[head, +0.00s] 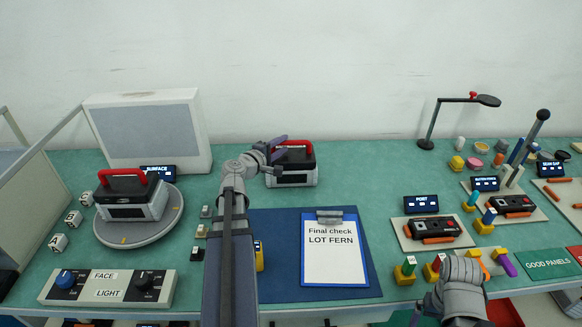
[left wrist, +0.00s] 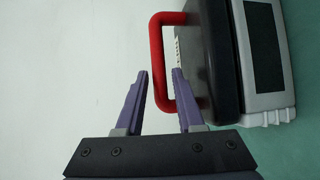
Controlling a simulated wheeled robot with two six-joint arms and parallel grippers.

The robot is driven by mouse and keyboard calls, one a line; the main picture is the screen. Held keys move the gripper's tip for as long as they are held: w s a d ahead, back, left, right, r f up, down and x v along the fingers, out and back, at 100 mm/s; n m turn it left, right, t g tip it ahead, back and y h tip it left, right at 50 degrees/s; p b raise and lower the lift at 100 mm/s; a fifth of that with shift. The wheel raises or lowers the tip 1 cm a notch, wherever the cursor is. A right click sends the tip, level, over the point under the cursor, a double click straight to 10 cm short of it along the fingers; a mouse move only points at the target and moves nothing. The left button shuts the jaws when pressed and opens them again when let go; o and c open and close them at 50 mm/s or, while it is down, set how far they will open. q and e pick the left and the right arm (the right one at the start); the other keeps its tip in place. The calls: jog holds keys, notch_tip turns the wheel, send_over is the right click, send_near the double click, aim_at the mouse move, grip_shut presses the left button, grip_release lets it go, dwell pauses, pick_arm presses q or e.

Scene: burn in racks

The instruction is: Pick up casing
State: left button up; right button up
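A casing (head: 291,167) with a dark top, pale grey body and red handle stands at the back middle of the bench. It shows large in the left wrist view (left wrist: 262,60), with its red handle (left wrist: 160,60) toward the fingers. My left gripper (head: 272,154) is at the handle's left end. Its purple fingers (left wrist: 160,85) are apart, with the handle bar between them in the picture; contact cannot be told. A second, similar casing (head: 131,197) stands on the round turntable (head: 170,219) at left. My right gripper (head: 462,275) is low at right, its fingers unclear.
A clipboard (head: 334,252) lies on a blue mat (head: 272,226) in front of the casing. A control box (head: 108,288) is at front left and a large grey box (head: 150,130) behind the turntable. Button stations (head: 433,232) and small parts crowd the right. Bench right of the casing is clear.

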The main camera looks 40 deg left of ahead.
pick_arm(q)
jog(key=shift+w+a+f, duration=0.1)
jog(key=shift+w+f, duration=0.05)
jog(key=shift+w, duration=0.5)
jog(key=shift+w+f, duration=0.1)
jog(key=shift+w, duration=0.5)
jog(key=shift+s, duration=0.1)
jog(key=shift+c, duration=0.3)
grip_shut()
